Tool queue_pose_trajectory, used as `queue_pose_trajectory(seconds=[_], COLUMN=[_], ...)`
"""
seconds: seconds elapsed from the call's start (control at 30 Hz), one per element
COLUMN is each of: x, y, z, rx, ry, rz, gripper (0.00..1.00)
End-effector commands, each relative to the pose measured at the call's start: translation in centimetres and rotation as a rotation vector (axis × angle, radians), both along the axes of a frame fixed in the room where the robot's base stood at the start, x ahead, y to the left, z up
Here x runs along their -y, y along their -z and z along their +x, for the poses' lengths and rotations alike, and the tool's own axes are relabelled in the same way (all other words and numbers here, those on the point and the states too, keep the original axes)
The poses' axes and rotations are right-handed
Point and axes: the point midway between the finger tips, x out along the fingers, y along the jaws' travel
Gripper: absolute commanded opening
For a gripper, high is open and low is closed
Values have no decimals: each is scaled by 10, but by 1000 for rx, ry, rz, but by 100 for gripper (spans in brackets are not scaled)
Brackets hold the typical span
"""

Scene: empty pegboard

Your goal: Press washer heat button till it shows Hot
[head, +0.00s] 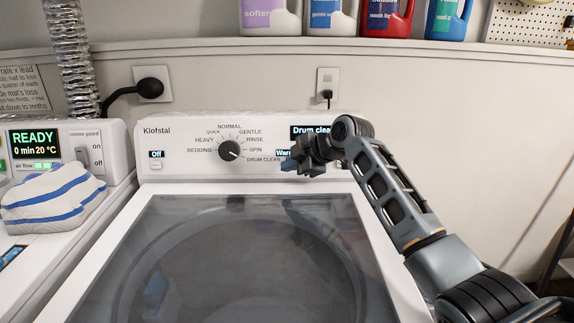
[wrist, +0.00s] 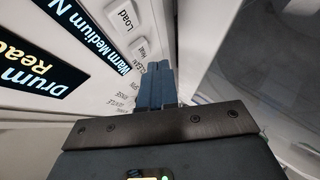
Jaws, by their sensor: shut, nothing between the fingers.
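The white washer (head: 180,168) stands in the middle of the head view, with a control panel along its back. Its small display (head: 284,153) reads "Warm" before my arm covers the rest; in the wrist view this display (wrist: 95,38) reads "Warm Medium N". The heat button (wrist: 140,48) is a pale button on the panel, below the Load button (wrist: 126,18). My gripper (head: 290,166) is in front of the panel's right half, shut and empty. Its blue fingertips (wrist: 158,68) show just beside the heat button; I cannot tell whether they touch it.
The washer dial (head: 229,150) points toward Drum Clean. A larger display (head: 309,133) reads "Drum clean". The dryer (head: 112,140) at left shows READY, with a striped cloth (head: 52,198) on it. Several detergent bottles (head: 386,18) stand on the shelf above.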

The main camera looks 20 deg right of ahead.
Motion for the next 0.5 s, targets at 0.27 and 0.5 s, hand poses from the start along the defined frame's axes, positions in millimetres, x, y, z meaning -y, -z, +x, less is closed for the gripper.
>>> queue_pose_trajectory(seconds=[0.27,0.5], x=[2,2], y=[3,2], z=[6,8], rx=[0,0], ry=[0,0], rz=[0,0], gripper=[0,0])
